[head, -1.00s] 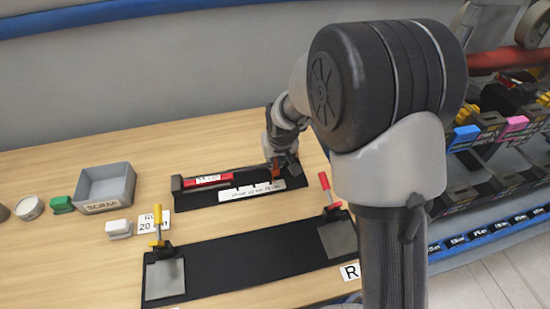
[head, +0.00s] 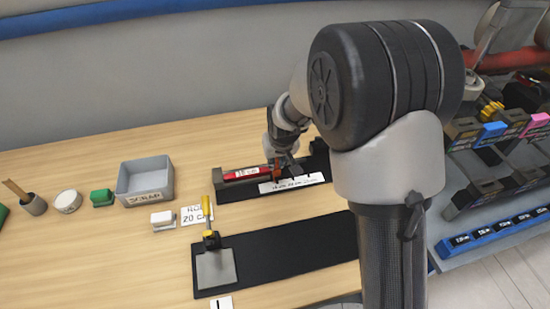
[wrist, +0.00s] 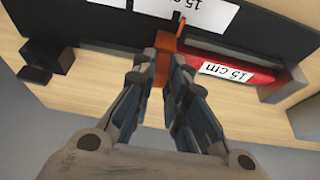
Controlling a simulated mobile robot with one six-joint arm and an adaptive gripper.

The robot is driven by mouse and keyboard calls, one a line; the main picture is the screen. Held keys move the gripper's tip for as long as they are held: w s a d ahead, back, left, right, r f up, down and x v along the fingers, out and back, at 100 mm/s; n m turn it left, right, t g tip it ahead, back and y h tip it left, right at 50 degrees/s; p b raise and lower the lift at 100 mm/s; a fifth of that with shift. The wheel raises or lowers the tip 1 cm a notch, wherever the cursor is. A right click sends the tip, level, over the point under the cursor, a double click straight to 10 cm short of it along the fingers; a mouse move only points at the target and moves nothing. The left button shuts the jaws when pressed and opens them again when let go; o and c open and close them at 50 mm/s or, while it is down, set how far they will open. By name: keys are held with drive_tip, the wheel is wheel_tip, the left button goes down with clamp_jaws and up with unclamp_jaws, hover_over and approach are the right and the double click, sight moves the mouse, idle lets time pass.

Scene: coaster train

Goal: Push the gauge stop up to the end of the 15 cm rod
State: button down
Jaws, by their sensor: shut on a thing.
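The red rod (head: 245,173) labelled 15 cm lies in the black gauge tray at the back of the table. It also shows in the wrist view (wrist: 235,79). The orange gauge stop (wrist: 166,52) stands at the rod's inner end. It looks against that end or very close; I cannot tell if they touch. My gripper (wrist: 161,78) is shut on the stop's upright part, and in the head view my gripper (head: 279,163) hides most of the stop. A white scale strip (head: 291,184) runs along the tray's front.
A black fixture (head: 290,251) with a yellow-handled clamp (head: 206,215) lies in front. A grey scrap bin (head: 147,182), a white block (head: 163,219) and a green block (head: 102,198) stand to the left. Parts racks (head: 495,150) stand at the right.

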drive_tip(key=shift+d, duration=0.1)
drive_tip(key=c, duration=1.6)
unclamp_jaws()
drive_tip(key=shift+r, duration=0.1)
drive_tip(key=v, duration=1.1)
drive_tip(key=shift+s+r, duration=0.2)
drive_tip(key=shift+r, duration=0.15)
drive_tip(key=shift+d, duration=0.2)
